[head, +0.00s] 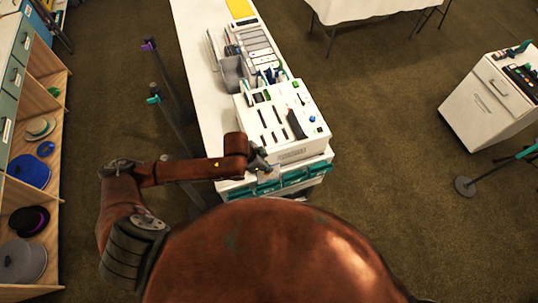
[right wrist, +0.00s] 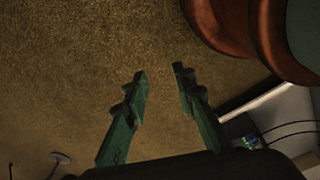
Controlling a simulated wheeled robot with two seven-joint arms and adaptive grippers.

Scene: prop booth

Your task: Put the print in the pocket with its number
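A white machine (head: 297,140) with dark slots and a blue button stands at the near end of the long white table. Teal-trimmed openings (head: 285,183) show on its near side. My left gripper (head: 264,165) is at the machine's near left corner, small and partly hidden by its own wrist; I cannot tell whether it holds anything. A grey and white rack (head: 256,47) with several compartments stands behind the machine; its numbers are too small to read. I cannot make out the print. My right gripper (right wrist: 160,92) is open and empty above the carpet in the right wrist view.
Posts on the left (head: 168,80) stand close to the table's left side. A wooden shelf (head: 50,110) with hats is at far left. A white cabinet (head: 480,110) and another post (head: 464,187) are at right. Carpet between machine and cabinet is clear.

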